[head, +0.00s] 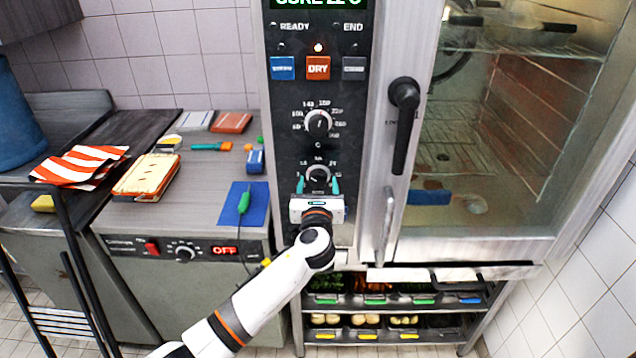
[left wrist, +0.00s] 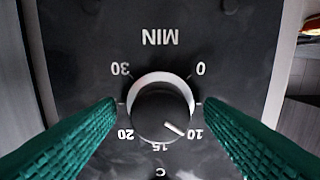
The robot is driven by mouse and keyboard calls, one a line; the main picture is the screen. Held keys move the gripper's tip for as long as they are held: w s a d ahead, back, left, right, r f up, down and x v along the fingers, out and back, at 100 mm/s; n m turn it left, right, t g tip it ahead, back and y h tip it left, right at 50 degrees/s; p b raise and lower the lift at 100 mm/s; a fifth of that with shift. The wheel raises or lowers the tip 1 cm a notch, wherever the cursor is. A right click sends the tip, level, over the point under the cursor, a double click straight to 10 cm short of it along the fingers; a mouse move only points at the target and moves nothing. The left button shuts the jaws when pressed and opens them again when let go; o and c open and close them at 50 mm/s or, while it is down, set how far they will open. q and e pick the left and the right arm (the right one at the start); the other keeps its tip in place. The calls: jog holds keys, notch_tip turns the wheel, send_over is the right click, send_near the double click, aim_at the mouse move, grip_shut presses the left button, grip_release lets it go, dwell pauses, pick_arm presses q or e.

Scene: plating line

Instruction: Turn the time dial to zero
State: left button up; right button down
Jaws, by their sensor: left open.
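The time dial (head: 318,175) is the lower round black knob on the oven's dark panel. In the left wrist view, where the scale appears upside down, the dial (left wrist: 158,108) has a pale ring behind it and the label MIN. Its white mark points to the lower right, between 10 and 15 and closer to 10. My left gripper (head: 321,187) is open at the dial. In the left wrist view its green fingers (left wrist: 160,107) stand on either side of the knob, with small gaps visible. My right gripper is not in view.
The temperature dial (head: 318,123) sits above the time dial. Higher up are a blue button (head: 283,68) and an orange DRY button (head: 318,68). The oven door handle (head: 403,125) stands out to the right. A counter (head: 130,215) with cloths and tools is at left.

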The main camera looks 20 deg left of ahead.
pick_arm(q)
jog(key=shift+w+a, duration=0.1)
jog(key=shift+w, duration=0.25)
jog(key=c, duration=1)
